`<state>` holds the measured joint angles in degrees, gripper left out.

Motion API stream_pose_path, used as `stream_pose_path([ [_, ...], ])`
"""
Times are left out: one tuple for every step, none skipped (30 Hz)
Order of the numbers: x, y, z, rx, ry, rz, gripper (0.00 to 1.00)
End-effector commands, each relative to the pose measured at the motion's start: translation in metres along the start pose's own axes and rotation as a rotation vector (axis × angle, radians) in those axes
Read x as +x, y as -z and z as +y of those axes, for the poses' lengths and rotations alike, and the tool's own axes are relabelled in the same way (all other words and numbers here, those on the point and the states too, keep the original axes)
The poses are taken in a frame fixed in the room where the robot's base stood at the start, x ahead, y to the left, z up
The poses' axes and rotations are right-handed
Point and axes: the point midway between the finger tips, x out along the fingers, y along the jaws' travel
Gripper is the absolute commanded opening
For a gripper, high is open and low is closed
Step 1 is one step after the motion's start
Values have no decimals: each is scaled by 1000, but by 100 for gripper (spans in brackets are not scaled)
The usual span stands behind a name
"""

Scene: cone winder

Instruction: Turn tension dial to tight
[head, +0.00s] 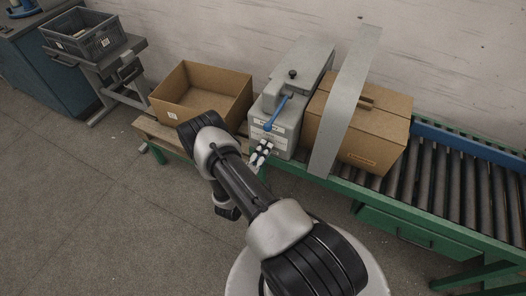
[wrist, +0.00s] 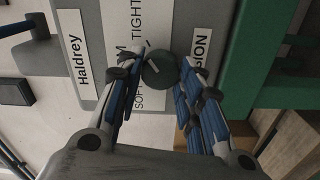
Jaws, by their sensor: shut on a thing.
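The tension dial (wrist: 160,69) is a small dark round knob on the grey front of the cone winder (head: 289,88). In the wrist view it sits between the two fingers of my gripper (wrist: 159,58), which is shut on it. A white scale label (wrist: 137,68) beside the dial reads SOFT at one end and TIGHT at the other, with the middle word partly covered by a finger. A pale mark shows on the dial, but its exact setting is hard to read. In the head view my gripper (head: 261,153) is at the winder's front and hides the dial.
A blue lever (head: 276,114) sticks out above my gripper. An open cardboard box (head: 202,96) stands left of the winder, a closed carton (head: 357,130) right, behind an upright grey strip (head: 344,100). A roller conveyor (head: 455,190) runs right. Floor on the left is clear.

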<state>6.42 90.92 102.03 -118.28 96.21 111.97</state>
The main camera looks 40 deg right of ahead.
Motion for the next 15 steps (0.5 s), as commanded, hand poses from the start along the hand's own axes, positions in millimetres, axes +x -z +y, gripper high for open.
stream_pose_path([
  [0,0,0,23,1,0,10],
  [0,0,0,37,1,0,10],
  [0,0,0,54,1,0,10],
  [0,0,0,66,1,0,10],
  [0,0,0,76,1,0,10],
  [0,0,0,88,1,0,10],
  [0,0,0,96,1,0,10],
  [0,0,0,103,1,0,10],
  [0,0,0,110,1,0,10],
  [0,0,0,115,1,1,10],
  [0,0,0,120,0,1,10],
  [0,0,0,124,0,1,10],
  [0,0,0,127,0,1,10],
  [0,0,0,129,0,1,10],
  [0,0,0,130,0,1,10],
])
